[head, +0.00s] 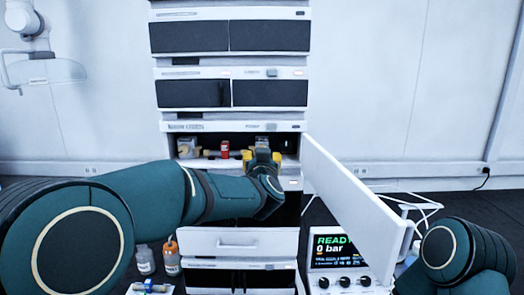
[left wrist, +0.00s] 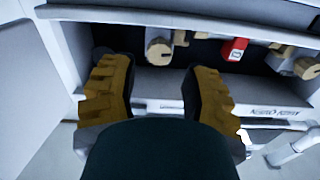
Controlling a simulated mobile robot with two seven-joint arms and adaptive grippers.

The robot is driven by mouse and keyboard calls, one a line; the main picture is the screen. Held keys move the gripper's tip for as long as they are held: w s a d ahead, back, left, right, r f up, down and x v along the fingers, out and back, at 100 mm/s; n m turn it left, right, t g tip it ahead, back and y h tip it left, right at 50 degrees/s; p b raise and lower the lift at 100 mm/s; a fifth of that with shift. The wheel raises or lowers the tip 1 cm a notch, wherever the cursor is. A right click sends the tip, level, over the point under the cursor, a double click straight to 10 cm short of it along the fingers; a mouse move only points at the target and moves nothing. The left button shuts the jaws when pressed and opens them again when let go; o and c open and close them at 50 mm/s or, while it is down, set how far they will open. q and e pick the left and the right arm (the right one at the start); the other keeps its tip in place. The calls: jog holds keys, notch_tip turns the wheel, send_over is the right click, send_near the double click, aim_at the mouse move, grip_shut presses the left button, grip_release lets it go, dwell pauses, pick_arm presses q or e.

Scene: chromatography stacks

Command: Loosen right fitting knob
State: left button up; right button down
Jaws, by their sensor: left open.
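The open module bay (head: 205,137) in the stack holds a row of fittings. The right fitting knob is mostly hidden behind my left gripper (head: 262,158) in the head view. In the left wrist view, which looks turned over, a round tan knob (left wrist: 158,51) sits just beyond the fingertips and between their directions. My left gripper (left wrist: 157,72) is open and empty there, its yellow fingers on either side, apart from the knob. A left fitting (head: 185,147) and a red part (head: 224,149) stand farther left in the bay. My right gripper is out of view.
An open white door (head: 350,195) swings out right of the bay. A display (head: 335,250) reads READY, 0 bar, with knobs below it. Bottles (head: 172,260) stand at lower left. A closed drawer (head: 240,243) lies below my left arm.

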pick_arm(q)
jog(key=shift+w+p, duration=0.3)
jog(key=shift+w, duration=2.7)
jog(key=shift+c, duration=0.4)
